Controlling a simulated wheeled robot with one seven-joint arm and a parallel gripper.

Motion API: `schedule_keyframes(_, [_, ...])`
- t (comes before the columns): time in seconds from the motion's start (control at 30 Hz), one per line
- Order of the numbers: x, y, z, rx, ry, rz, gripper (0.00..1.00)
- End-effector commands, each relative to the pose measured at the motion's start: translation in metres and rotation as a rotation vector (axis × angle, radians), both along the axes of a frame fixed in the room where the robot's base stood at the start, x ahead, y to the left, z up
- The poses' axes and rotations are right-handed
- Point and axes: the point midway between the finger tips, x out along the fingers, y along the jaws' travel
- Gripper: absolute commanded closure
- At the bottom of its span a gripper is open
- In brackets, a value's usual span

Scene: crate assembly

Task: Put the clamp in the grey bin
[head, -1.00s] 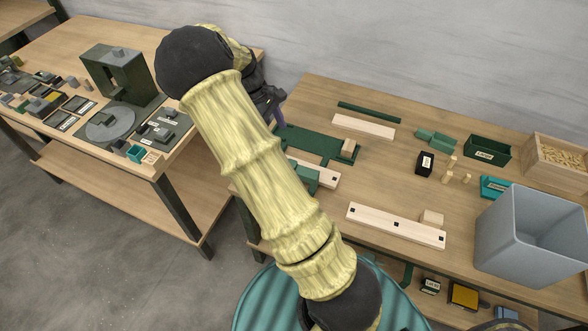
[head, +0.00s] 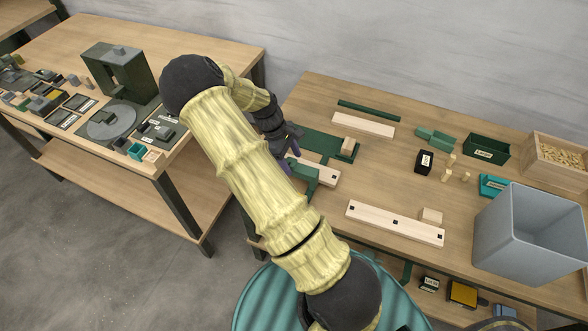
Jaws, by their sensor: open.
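My gripper (head: 291,157), with purple fingers, is open and low over the left end of the right-hand table, partly hidden behind my arm. Just below it in the picture is a dark green block-like piece (head: 304,174), which looks like the clamp, at the left part of a short pale slat (head: 329,176). Whether the fingers touch it or are around it I cannot tell. The grey bin (head: 502,240) stands at the table's front right; the part of its inside that shows looks empty.
A green fixture (head: 320,141) with a small wood block lies beside the gripper. A long pale slat (head: 394,224) lies between there and the bin. Green pieces (head: 435,138), a dark green box (head: 487,148) and a wooden crate of small parts (head: 556,155) stand farther back.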

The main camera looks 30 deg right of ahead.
Motion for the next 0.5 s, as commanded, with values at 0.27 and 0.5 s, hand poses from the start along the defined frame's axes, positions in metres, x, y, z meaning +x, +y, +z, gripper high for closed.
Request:
schedule_keyframes(0.27, [-0.001, 0.0, -0.001, 0.0, 0.0, -0.001, 0.42])
schedule_keyframes(0.5, [-0.013, -0.003, -0.026, -0.001, 0.006, -0.002, 0.42])
